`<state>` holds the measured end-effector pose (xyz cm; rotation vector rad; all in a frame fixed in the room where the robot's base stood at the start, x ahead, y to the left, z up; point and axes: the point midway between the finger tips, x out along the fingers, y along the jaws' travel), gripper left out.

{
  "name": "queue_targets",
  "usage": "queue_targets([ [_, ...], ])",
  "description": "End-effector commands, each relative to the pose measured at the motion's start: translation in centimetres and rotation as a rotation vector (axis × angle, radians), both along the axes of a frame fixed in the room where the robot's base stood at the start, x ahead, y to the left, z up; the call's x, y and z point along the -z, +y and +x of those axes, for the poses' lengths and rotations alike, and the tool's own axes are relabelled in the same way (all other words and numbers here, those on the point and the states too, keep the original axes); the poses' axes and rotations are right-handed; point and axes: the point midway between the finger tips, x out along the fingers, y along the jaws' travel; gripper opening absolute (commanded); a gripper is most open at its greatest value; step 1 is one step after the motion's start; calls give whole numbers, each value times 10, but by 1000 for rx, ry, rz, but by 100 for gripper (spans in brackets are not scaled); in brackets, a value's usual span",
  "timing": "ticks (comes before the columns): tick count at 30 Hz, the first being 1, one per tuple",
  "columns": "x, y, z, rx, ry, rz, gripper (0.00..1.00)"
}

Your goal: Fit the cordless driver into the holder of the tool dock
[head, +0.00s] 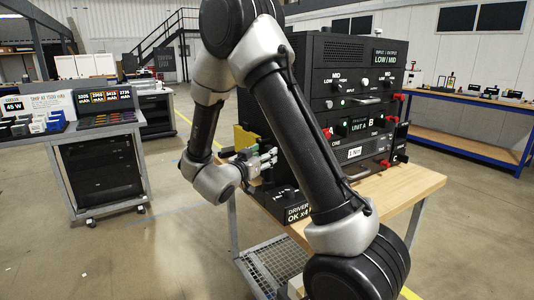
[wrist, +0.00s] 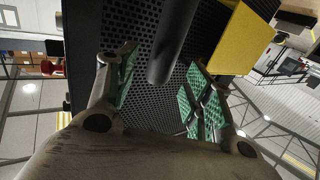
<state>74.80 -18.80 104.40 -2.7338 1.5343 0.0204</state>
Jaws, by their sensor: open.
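My gripper (head: 264,158) is open, with green pads on its fingers, at the left side of the black rack. In the wrist view its two fingers (wrist: 160,82) are spread, and a dark cylindrical part (wrist: 170,45) stands between them, apart from both pads. I cannot tell whether this is the cordless driver's handle. A yellow block (wrist: 240,38) is beside it at upper right; it also shows behind my gripper in the head view (head: 243,138). A black base with a "DRIVER OK" label (head: 298,213) sits on the bench, partly hidden by my arm. The holder cannot be made out.
The black rack (head: 345,95) with red knobs and handles stands on a wooden bench (head: 405,184). Its perforated side panel (wrist: 125,25) is close to my fingers. A cart with batteries (head: 100,165) is at left, and a blue-framed bench (head: 470,125) at right. Floor between is clear.

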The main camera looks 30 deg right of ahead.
Motion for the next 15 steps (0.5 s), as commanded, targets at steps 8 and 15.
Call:
queue_targets([
  [8,-1,54,-31,-5,0,0,52],
  [15,-1,73,-44,-2,-1,1,52],
])
